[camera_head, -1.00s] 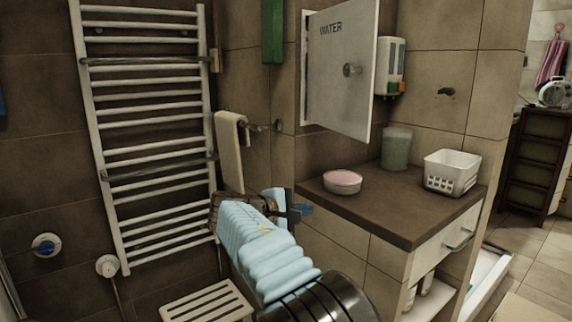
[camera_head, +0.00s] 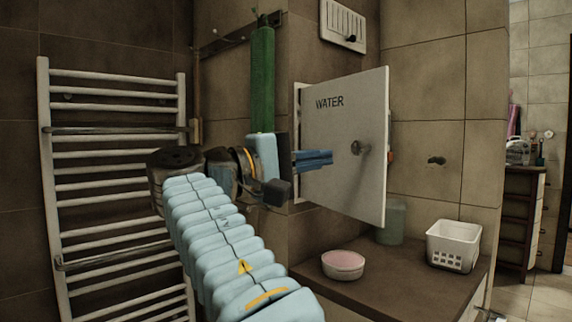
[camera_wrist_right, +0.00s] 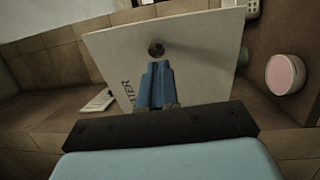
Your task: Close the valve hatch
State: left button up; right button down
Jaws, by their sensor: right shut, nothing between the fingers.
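The valve hatch (camera_head: 340,135) is a white panel marked WATER with a round knob (camera_head: 358,148). It stands open, swung out from its frame on the wall. My right gripper (camera_head: 328,159) is shut and empty, its blue fingers in front of the hatch's face, pointing toward the knob. In the right wrist view the blue fingertips (camera_wrist_right: 157,68) sit just below the knob (camera_wrist_right: 156,48), over the hatch panel (camera_wrist_right: 195,58). I cannot tell whether they touch the panel. My left gripper is not in view.
Below the hatch is a brown counter (camera_head: 400,284) with a pink-topped round dish (camera_head: 343,265), a white basket (camera_head: 454,246) and a green container (camera_head: 391,222). A towel radiator (camera_head: 105,210) stands at the left. A green hanging item (camera_head: 262,80) is behind my right wrist.

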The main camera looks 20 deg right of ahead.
aim_at(356, 152)
jog(key=shift+w+d+r, duration=0.15)
jog(key=shift+w+d, duration=0.05)
jog(key=shift+d, duration=1.1)
jog(key=shift+w+d+r, duration=0.1)
jog(key=shift+w+d, duration=0.1)
jog(key=shift+d, duration=1.1)
